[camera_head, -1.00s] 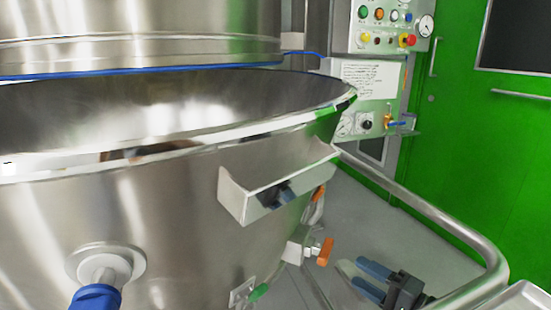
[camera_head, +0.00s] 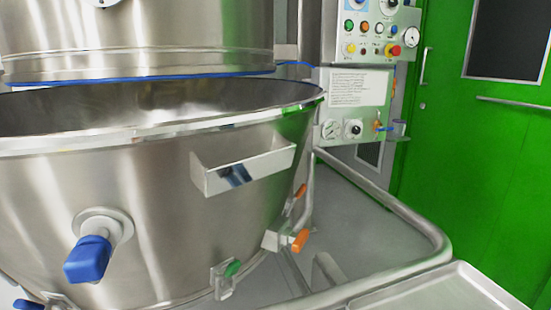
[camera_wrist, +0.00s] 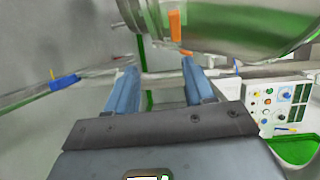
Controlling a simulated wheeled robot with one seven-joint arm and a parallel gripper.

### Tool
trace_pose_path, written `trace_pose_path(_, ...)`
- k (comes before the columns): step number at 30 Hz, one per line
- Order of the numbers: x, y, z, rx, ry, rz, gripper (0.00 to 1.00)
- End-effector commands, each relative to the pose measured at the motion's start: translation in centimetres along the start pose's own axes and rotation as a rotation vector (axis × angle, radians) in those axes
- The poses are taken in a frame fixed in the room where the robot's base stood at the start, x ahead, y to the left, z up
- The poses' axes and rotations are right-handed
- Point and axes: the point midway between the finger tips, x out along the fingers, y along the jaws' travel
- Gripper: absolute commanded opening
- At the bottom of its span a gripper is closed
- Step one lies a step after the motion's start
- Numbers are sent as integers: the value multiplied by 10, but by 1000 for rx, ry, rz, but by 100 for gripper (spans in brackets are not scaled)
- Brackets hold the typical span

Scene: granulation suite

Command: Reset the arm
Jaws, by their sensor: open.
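My gripper (camera_wrist: 160,88) shows in the wrist view with its two blue fingers apart and nothing between them. The steel vessel (camera_wrist: 245,25) lies across the top of that view, with an orange handle (camera_wrist: 174,25) near the fingertips but apart from them. In the head view my gripper is out of sight. There the large steel bowl (camera_head: 150,190) fills the left, with a blue-capped port (camera_head: 88,258) on its wall.
A steel tray (camera_head: 440,290) and a bent rail (camera_head: 400,215) stand at the right. A control panel (camera_head: 380,35) and a green door (camera_head: 480,150) are behind.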

Motion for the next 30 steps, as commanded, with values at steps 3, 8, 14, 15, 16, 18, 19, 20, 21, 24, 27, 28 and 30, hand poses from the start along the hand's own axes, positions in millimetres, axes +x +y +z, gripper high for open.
trace_pose_path(3, -6, 16, 13, -13, 23, 36, 53)
trace_pose_path(8, -20, 40, 33, -43, 68, 98, 53)
trace_pose_path(14, -51, 77, 70, -113, 142, 211, 53)
trace_pose_path(15, -61, 86, 81, -135, 161, 242, 53)
trace_pose_path(16, -69, 92, 89, -155, 176, 267, 53)
trace_pose_path(18, -92, 104, 108, -211, 213, 328, 53)
trace_pose_path(19, -102, 109, 116, -237, 227, 353, 53)
trace_pose_path(20, -112, 112, 124, -263, 242, 378, 53)
trace_pose_path(21, -126, 115, 133, -300, 261, 409, 53)
trace_pose_path(24, -163, 118, 156, -400, 302, 483, 53)
trace_pose_path(27, -199, 113, 177, -511, 335, 548, 53)
trace_pose_path(28, -210, 110, 183, -546, 343, 566, 53)
trace_pose_path(30, -235, 100, 196, -630, 358, 604, 53)
